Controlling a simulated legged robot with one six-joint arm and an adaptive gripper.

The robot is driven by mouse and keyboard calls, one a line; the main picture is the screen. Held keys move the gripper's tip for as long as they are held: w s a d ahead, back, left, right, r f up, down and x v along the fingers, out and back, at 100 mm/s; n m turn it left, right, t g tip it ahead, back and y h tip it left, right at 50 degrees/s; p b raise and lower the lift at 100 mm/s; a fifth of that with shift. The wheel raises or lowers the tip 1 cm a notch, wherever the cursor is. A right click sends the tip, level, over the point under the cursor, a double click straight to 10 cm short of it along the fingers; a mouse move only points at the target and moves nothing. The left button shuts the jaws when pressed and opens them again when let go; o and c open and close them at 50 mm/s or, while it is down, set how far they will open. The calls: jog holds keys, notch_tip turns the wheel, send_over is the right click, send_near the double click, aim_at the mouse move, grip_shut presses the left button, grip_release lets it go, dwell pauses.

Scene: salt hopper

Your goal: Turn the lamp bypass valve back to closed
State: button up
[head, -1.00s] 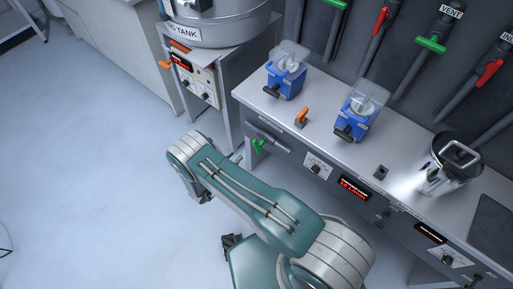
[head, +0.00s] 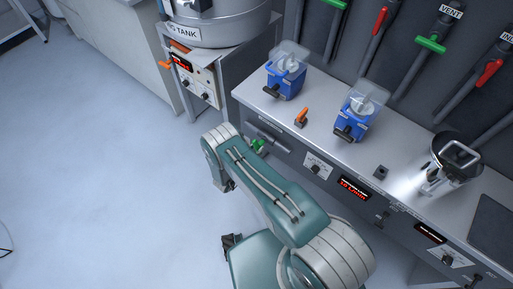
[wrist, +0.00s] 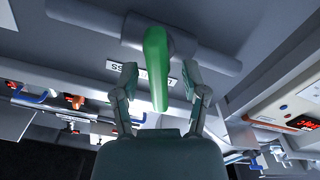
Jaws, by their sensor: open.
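A green lever handle (head: 258,146) sits on a short grey pipe on the front face of the bench. In the wrist view the green handle (wrist: 156,68) stands crosswise to its pipe (wrist: 205,57). A white label (wrist: 118,70) behind it is partly covered, and I cannot read it in full. My gripper (wrist: 159,78) is open, with one finger on each side of the handle. I see no clear contact. In the head view my arm hides the gripper.
An orange lever (head: 301,117) and two blue units (head: 286,82) (head: 352,119) stand on the bench top. A tank (head: 222,22) with a control panel (head: 194,80) is at the left. A shiny lamp-like vessel (head: 455,158) stands at the right. The floor (head: 90,150) at left is clear.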

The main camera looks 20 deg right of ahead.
jog(key=shift+w+d, duration=0.1)
jog(key=shift+d, duration=0.05)
grip_shut()
jog(key=m, duration=0.4)
dwell(0.4)
